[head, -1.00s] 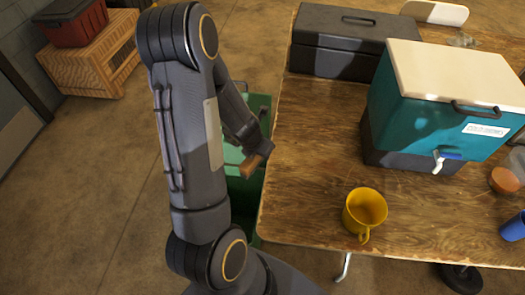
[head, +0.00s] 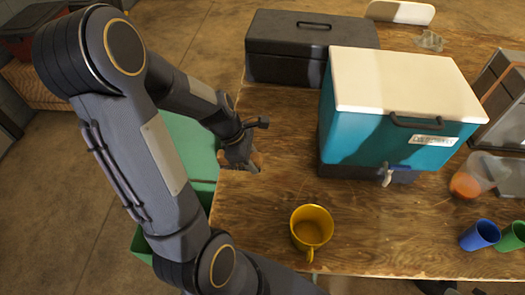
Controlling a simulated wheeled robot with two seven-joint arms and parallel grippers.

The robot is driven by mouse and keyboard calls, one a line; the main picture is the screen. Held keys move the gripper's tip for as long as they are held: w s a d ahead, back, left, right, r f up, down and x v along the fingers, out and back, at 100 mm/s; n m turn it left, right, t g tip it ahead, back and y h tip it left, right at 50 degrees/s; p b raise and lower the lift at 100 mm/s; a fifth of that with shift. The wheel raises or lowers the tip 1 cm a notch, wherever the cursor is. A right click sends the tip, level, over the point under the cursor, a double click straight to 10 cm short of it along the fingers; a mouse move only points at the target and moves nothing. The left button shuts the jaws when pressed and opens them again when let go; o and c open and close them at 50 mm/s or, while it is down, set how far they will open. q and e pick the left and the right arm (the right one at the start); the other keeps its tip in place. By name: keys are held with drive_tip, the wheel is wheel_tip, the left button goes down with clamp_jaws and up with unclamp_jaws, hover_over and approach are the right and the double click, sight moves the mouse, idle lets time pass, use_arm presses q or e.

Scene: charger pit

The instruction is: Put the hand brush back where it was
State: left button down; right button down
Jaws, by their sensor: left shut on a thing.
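My left gripper (head: 243,158) is over the left edge of the wooden table (head: 265,215). It is shut on a small brown wooden piece, which looks like part of the hand brush (head: 256,161). My gripper and arm hide most of the brush, and I cannot tell whether it touches the table top.
A teal cooler (head: 350,125) with a white lid and a black toolbox (head: 275,65) stand at the back. A yellow mug (head: 311,228) is at the front. Blue (head: 480,235) and green (head: 513,237) cups are at right. A green bin (head: 190,145) stands left of the table.

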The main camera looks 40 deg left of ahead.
use_arm(q)
drive_tip(key=w+a+f, duration=0.1)
drive_tip(key=w+f, duration=0.2)
drive_tip(key=w+a+f, duration=0.2)
drive_tip(key=w+f, duration=0.1)
drive_tip(key=w, duration=0.1)
drive_tip(key=w+a+f+p, duration=0.1)
drive_tip(key=w+a+f, duration=0.1)
drive_tip(key=w+f, duration=0.1)
drive_tip(key=shift+w+a, duration=0.2)
drive_tip(key=shift+w, duration=0.45)
drive_tip(key=shift+w+f, duration=0.2)
drive_tip(key=shift+f, duration=1.6)
drive_tip(key=shift+f, duration=0.25)
drive_tip(key=c, duration=1.1)
unclamp_jaws()
drive_tip(key=shift+r, duration=0.1)
drive_tip(key=shift+o, duration=0.2)
drive_tip(key=shift+a, duration=0.1)
drive_tip(key=shift+r, duration=0.1)
